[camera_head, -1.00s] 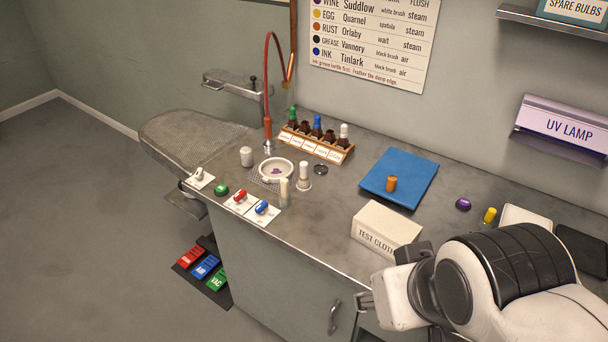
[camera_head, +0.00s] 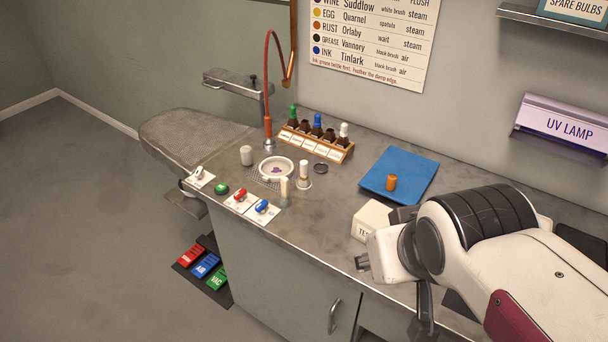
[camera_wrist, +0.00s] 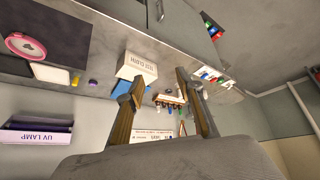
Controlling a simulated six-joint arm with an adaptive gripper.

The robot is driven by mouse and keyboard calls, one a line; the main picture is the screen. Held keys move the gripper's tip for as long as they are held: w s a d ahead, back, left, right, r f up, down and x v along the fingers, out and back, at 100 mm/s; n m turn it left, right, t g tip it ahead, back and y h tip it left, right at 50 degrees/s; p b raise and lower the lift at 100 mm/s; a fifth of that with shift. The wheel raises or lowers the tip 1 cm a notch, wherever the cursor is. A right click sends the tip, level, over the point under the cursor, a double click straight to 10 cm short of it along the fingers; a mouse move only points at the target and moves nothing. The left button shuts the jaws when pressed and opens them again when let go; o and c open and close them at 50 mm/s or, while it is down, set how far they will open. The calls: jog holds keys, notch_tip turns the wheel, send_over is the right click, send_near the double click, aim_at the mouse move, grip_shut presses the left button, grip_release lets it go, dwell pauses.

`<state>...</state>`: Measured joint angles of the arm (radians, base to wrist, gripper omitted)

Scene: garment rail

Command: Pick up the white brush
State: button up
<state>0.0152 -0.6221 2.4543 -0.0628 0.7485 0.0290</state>
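Two pale upright pieces stand near the middle of the counter in the head view. One is a slim cream piece (camera_head: 285,190); the other is a white piece with a darker band (camera_head: 304,173) on a small round base. Which one is the white brush I cannot tell at this size. My gripper (camera_head: 362,262) is at the counter's front edge, to the right of both and apart from them. In the wrist view my gripper (camera_wrist: 161,80) has its two fingers spread, with nothing held between them.
The test cloth box (camera_head: 372,217) is partly behind my arm. A blue mat (camera_head: 412,165) with an orange cap (camera_head: 392,182) lies behind it. A bottle rack (camera_head: 318,145), white dish (camera_head: 290,168) and switches (camera_head: 241,196) surround the pale pieces. A red hose (camera_head: 268,75) arches behind.

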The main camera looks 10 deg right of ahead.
aim_at(304, 169)
jog(key=w+d+f+n+t, duration=0.1)
jog(key=w+d+t, duration=0.1)
jog(key=w, duration=1.1)
jog(key=w+d+f+t, duration=0.1)
jog(key=w+t, duration=0.1)
jog(key=w, duration=1.2)
jog(key=shift+w+a+f+n+t+y, duration=0.45)
jog(key=shift+w+a+f+y, duration=0.4)
jog(key=shift+w+f, duration=1.5)
jog(key=shift+w+a+f+n+t+y, duration=0.35)
jog(key=shift+w+a+f+n+y, duration=0.35)
jog(key=shift+w+f, duration=1.7)
jog(key=shift+w+a+f+n+t+y, duration=0.4)
jog(key=shift+w+a+f+y, duration=0.5)
jog(key=shift+w+f, duration=1.45)
jog(key=shift+s+f, duration=0.1)
jog(key=shift+s, duration=0.05)
jog(key=shift+x, duration=1.3)
jog(key=shift+d, duration=0.1)
